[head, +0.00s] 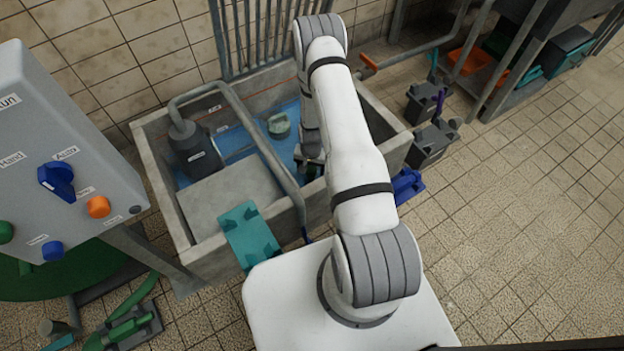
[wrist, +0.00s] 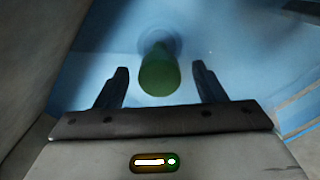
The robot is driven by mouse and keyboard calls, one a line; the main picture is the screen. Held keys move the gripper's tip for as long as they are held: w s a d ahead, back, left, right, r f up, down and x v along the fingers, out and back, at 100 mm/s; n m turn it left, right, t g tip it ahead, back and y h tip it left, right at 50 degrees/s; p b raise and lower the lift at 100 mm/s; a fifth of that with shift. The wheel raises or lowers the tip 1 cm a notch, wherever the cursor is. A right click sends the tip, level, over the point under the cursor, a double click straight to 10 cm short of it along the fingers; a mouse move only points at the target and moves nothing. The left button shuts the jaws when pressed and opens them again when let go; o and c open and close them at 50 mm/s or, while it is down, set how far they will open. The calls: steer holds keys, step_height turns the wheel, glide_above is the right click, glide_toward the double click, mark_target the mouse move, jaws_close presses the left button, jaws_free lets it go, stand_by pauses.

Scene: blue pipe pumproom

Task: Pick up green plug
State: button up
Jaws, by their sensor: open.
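The green plug (wrist: 159,74) shows in the wrist view as a green cylinder standing out from a round, blurred base on the blue basin floor. My gripper (wrist: 161,69) is open, with one dark finger on each side of the plug in the picture. Gaps show between the plug and both fingers. I cannot tell how far the fingertips are above or around it. In the head view my gripper (head: 311,166) is down inside the concrete basin (head: 376,128), partly hidden by my arm. I cannot make out the plug there.
A curved grey pipe (head: 262,140) crosses the basin close to my gripper. A dark pump (head: 193,150) and a pale green object (head: 278,124) are in the basin. A teal bracket (head: 249,236) hangs on the front wall. The tiled floor at right is mostly clear.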

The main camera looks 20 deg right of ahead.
steer(key=shift+f, duration=0.8)
steer(key=shift+r, duration=0.1)
steer(key=shift+c, duration=0.2)
steer(key=c, duration=1.3)
